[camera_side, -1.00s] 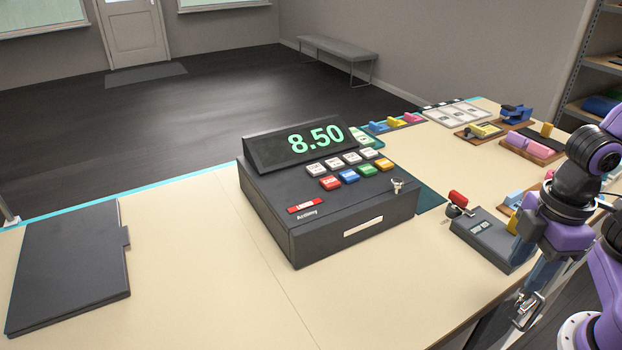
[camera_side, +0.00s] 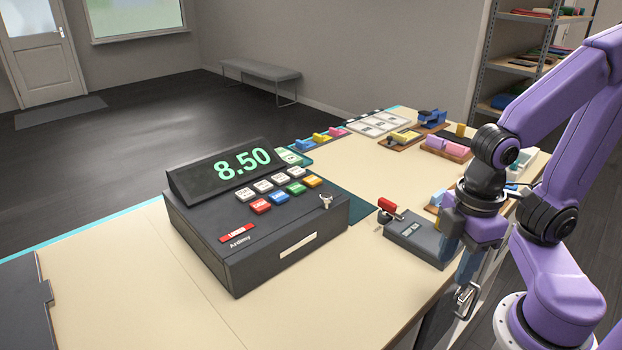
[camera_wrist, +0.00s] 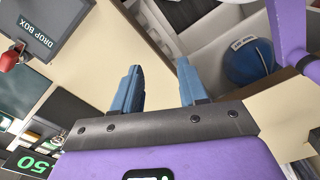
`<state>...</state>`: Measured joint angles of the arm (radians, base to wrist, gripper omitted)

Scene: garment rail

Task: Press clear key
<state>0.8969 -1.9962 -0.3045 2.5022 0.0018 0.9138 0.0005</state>
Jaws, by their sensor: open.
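The dark cash register (camera_side: 262,235) stands on the counter in the side view, its display (camera_side: 222,170) reading 8.50 in green. Its keys are a white row (camera_side: 265,185) behind a coloured row of red, blue, green and yellow keys (camera_side: 280,197). The key lettering is too small to read, so I cannot tell which is the clear key. My gripper (camera_side: 466,298) hangs right of the register, beyond the drop box, pointing down near the counter's front edge. In the wrist view my gripper (camera_wrist: 157,88) is open and empty; part of the register display (camera_wrist: 28,163) shows at lower left.
A grey drop box (camera_side: 415,236) with a red part (camera_side: 387,205) lies between the register and my gripper; it also shows in the wrist view (camera_wrist: 45,28). Small coloured items on boards (camera_side: 445,148) fill the far counter. The counter left of the register is clear.

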